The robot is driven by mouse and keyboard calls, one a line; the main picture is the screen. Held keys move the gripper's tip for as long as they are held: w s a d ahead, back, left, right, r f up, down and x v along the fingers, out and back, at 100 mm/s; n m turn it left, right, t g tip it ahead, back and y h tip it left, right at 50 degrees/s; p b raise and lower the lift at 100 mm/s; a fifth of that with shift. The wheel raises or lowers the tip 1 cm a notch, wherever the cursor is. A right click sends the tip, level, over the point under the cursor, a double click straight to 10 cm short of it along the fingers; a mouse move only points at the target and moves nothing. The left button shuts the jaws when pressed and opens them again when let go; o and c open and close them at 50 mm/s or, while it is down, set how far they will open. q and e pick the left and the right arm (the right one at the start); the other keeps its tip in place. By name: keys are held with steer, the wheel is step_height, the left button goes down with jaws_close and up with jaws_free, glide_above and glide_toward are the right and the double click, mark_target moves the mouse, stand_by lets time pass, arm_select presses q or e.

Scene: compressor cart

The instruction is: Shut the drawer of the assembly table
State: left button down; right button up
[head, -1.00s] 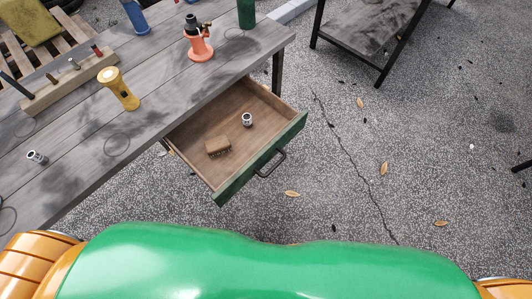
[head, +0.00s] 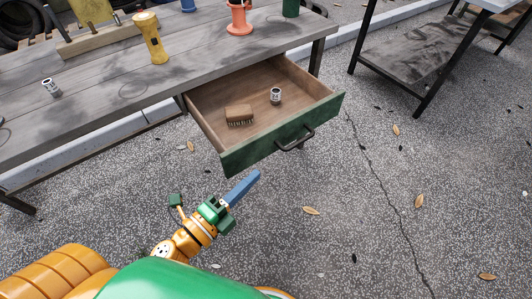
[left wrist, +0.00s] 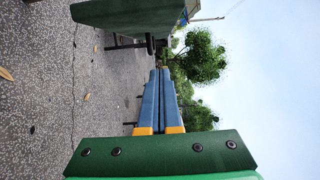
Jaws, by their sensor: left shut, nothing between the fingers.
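The assembly table (head: 105,88) has its drawer standing open toward me in the head view. The drawer (head: 283,145) has a green front with a dark bar handle (head: 296,138). A brush and a small silver can lie inside it. My left gripper (head: 254,176) is shut and empty, in front of and below the drawer front, left of the handle and apart from it. In the left wrist view its blue fingers (left wrist: 159,98) are together, and the green drawer front (left wrist: 128,12) shows at the top. My right gripper is out of view.
The brush (head: 239,115) and the can (head: 276,96) are in the drawer. A yellow flashlight (head: 151,38), another can (head: 51,87) and an orange part (head: 239,18) stand on the tabletop. A second table (head: 418,60) is at the right.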

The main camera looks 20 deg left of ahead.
mark_target(265, 144)
arm_select(q)
steer(key=w, duration=0.3)
steer(key=w+p, duration=0.1)
steer(key=w, duration=0.3)
steer(key=w+d, duration=0.1)
steer(key=w, duration=0.2)
steer(key=shift+w, duration=0.25)
steer(key=shift+w+a, duration=0.15)
steer(key=shift+a, duration=0.1)
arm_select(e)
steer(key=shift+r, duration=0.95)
arm_select(q)
steer(key=shift+a, duration=0.1)
